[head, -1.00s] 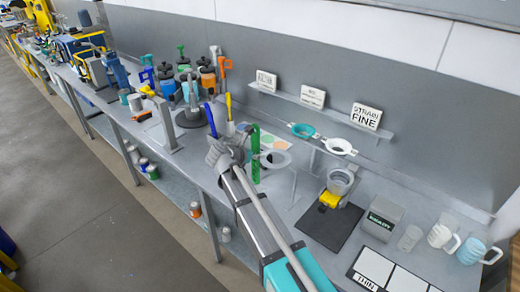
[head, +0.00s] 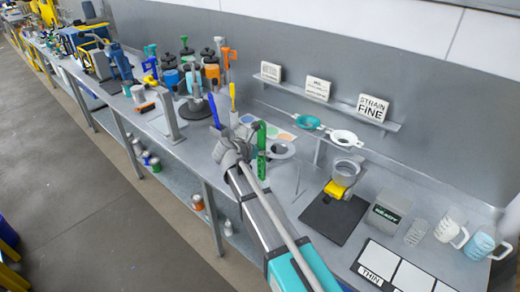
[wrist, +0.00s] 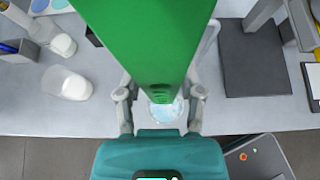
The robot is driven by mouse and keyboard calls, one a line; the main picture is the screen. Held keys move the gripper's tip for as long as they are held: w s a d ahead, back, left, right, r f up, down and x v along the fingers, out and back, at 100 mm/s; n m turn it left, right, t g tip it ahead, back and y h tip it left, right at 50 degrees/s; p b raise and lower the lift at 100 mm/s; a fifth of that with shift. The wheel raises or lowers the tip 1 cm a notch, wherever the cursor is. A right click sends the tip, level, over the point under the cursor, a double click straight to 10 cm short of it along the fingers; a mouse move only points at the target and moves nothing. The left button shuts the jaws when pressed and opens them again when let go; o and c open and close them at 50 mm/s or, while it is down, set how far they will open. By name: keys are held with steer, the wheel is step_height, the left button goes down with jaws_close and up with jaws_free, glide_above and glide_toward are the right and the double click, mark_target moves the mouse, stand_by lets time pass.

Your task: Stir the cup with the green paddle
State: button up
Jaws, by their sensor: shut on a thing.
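My gripper (head: 236,150) is shut on the green paddle (head: 262,152), a long flat strip that stands roughly upright in the head view. In the wrist view the paddle (wrist: 150,40) fills the top middle between my fingers (wrist: 160,105) and narrows toward its far end, where small holes show. Behind that end is a round cup (wrist: 166,112) with pale blue contents, partly hidden by the paddle. I cannot tell whether the paddle's tip is inside the cup. In the head view my gripper and arm hide this cup.
Blue (head: 214,112) and yellow (head: 232,97) handles stand close behind my gripper. The bench's front edge is near my gripper.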

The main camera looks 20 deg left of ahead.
mark_target(261, 172)
steer(key=shift+f+b, duration=5.15)
steer(key=shift+f, duration=0.25)
steer(key=shift+w, duration=0.15)
